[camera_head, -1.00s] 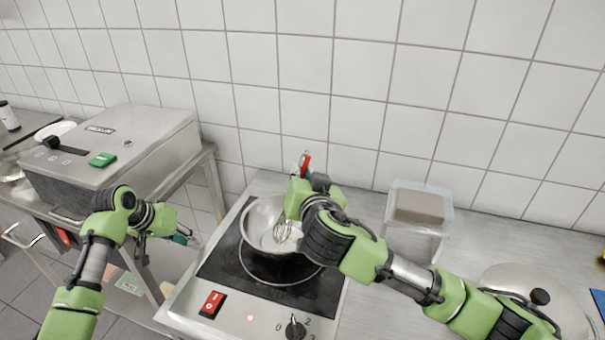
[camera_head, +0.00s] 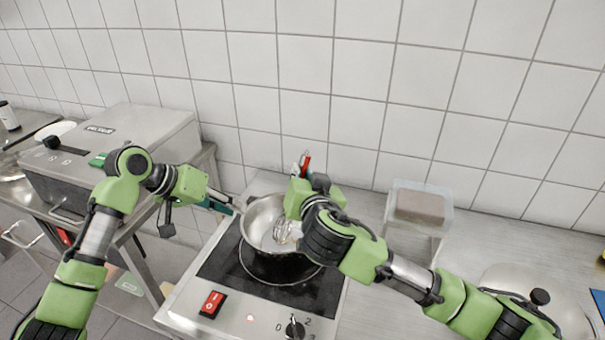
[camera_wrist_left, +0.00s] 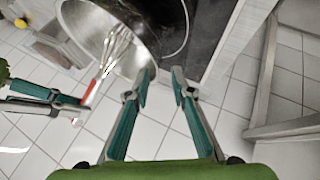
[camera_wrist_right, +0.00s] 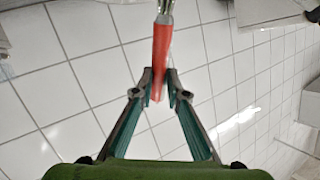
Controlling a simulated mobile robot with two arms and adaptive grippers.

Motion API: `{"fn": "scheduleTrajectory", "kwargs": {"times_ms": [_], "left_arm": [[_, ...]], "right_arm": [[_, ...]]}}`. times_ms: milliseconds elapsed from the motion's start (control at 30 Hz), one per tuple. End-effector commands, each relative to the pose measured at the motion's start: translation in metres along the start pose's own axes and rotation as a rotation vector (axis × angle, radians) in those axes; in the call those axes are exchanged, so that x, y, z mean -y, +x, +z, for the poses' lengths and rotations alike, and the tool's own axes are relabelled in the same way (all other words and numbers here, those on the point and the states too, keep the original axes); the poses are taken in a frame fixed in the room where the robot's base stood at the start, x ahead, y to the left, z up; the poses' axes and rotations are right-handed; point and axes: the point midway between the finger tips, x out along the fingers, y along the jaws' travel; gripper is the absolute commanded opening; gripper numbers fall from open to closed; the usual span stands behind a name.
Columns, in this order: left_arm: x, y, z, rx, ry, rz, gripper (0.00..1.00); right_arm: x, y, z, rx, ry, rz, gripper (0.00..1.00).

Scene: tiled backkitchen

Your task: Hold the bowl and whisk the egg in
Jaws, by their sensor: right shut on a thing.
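The shiny metal bowl (camera_head: 257,215) stands on the black hob and also shows in the left wrist view (camera_wrist_left: 82,28). The whisk (camera_head: 284,231) has its wire head inside the bowl and its red handle (camera_wrist_right: 161,50) pointing up. My right gripper (camera_wrist_right: 160,84) is shut on the whisk handle above the bowl. My left gripper (camera_wrist_left: 162,78) is open at the bowl's left side. One of its fingers overlaps the bowl's edge in the left wrist view; whether it touches cannot be told. I cannot make out the egg; the whisk and right arm partly cover the bowl.
The hob (camera_head: 212,267) has a red switch (camera_head: 212,304) and a knob (camera_head: 295,328) at its front. A clear container (camera_head: 418,207) stands to the right, and a metal lid (camera_head: 520,290) lies further right. A steel appliance (camera_head: 105,150) is on the left, with a tiled wall behind.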

Motion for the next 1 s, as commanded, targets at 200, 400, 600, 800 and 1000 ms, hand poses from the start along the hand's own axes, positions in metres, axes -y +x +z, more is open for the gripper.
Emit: {"fn": "scheduleTrajectory", "kwargs": {"times_ms": [200,400,600,800,1000], "left_arm": [[0.0,0.026,0.0,0.001,0.0,0.001,0.22],[0.0,0.036,0.0,0.0,0.001,-0.001,0.22],[0.0,0.037,0.0,-0.001,0.001,-0.002,0.22],[0.0,0.037,0.0,-0.001,0.001,-0.001,0.02],[0.0,0.037,-0.001,-0.002,0.001,0.0,0.01]], "right_arm": [[0.0,0.0,0.0,-0.001,0.0,0.0,0.0],[0.0,0.0,0.0,-0.001,0.0,0.0,0.0],[0.0,0.0,0.0,-0.001,0.0,0.0,0.0],[0.0,0.0,0.0,-0.001,0.0,0.0,0.0],[0.001,0.0,0.0,-0.001,0.0,0.0,0.0]]}}
